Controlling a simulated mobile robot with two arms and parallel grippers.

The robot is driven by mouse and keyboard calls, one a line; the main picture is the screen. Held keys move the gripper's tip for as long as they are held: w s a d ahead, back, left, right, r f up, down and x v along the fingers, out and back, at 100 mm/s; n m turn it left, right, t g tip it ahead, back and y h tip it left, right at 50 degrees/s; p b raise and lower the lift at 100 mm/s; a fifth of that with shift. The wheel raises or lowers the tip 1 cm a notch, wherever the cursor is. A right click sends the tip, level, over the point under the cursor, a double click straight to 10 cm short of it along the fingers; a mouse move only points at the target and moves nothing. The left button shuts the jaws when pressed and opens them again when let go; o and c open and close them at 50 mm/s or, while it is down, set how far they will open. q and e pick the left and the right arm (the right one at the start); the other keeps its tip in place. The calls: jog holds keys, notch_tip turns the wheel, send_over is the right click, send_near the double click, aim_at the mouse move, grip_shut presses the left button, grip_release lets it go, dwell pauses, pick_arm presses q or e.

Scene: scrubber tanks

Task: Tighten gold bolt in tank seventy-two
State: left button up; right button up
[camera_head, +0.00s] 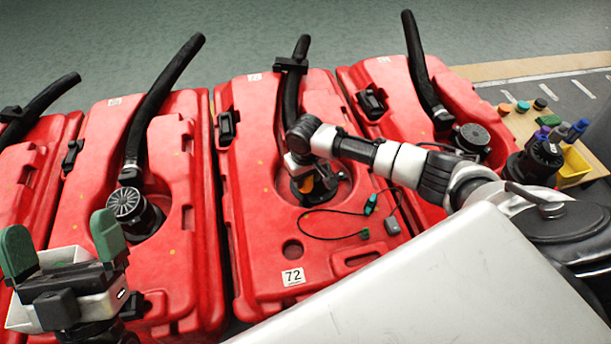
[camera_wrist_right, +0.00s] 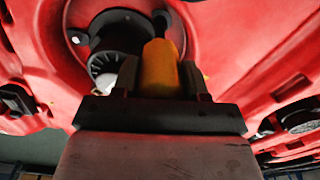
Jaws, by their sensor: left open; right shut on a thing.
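Tank seventy-two is the red tank (camera_head: 262,215) with a white "72" label (camera_head: 293,277) in the middle of the head view. My right gripper (camera_head: 312,180) is over the round recess in its top. In the right wrist view my right gripper (camera_wrist_right: 160,85) is shut on an upright orange, rounded thing (camera_wrist_right: 160,66), beside a black ribbed fitting (camera_wrist_right: 118,45) in the recess. I cannot tell whether its lower end touches a bolt. The gold bolt is not clearly visible. My left gripper (camera_head: 62,250) has green fingertips and is open and empty at the lower left.
Similar red tanks stand on both sides, with black hoses (camera_head: 160,95) rising behind. A thin cable with a teal connector (camera_head: 371,204) lies on tank seventy-two. A yellow bin (camera_head: 574,167) and several coloured caps are at the right. A large pale panel fills the lower right.

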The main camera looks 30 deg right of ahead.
pick_arm(q)
jog(key=shift+w+d+f+g+y+p, duration=0.1)
jog(key=shift+w+f+g+y+p, duration=0.4)
jog(key=shift+w+f+g, duration=0.6)
pick_arm(e)
jog(key=shift+f, duration=0.25)
dwell(2.6)
